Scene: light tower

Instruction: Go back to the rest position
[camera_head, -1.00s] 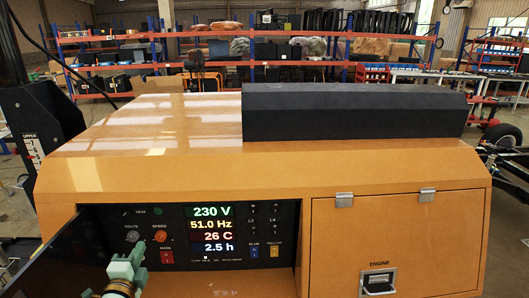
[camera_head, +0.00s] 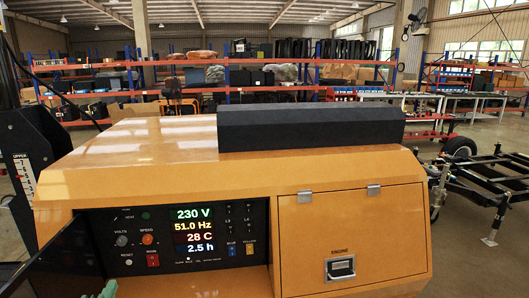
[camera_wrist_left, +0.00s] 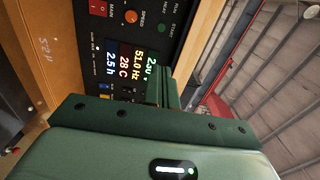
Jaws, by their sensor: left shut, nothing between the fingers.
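My left gripper (camera_head: 108,289) shows only as a small green piece at the bottom edge of the head view, in front of the left part of the control panel (camera_head: 180,272). In the left wrist view its green fingers (camera_wrist_left: 163,85) are closed together with nothing between them. They stand apart from the panel, in front of its lit display (camera_wrist_left: 124,62). My right gripper is in neither view.
The orange generator (camera_head: 120,165) fills the middle, with a black block (camera_head: 310,127) on top. The dark panel door (camera_head: 62,262) stands open at left. The engine door (camera_head: 350,225) is shut. A wheeled trailer frame (camera_head: 490,180) stands at right. Shelves (camera_head: 240,88) line the back.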

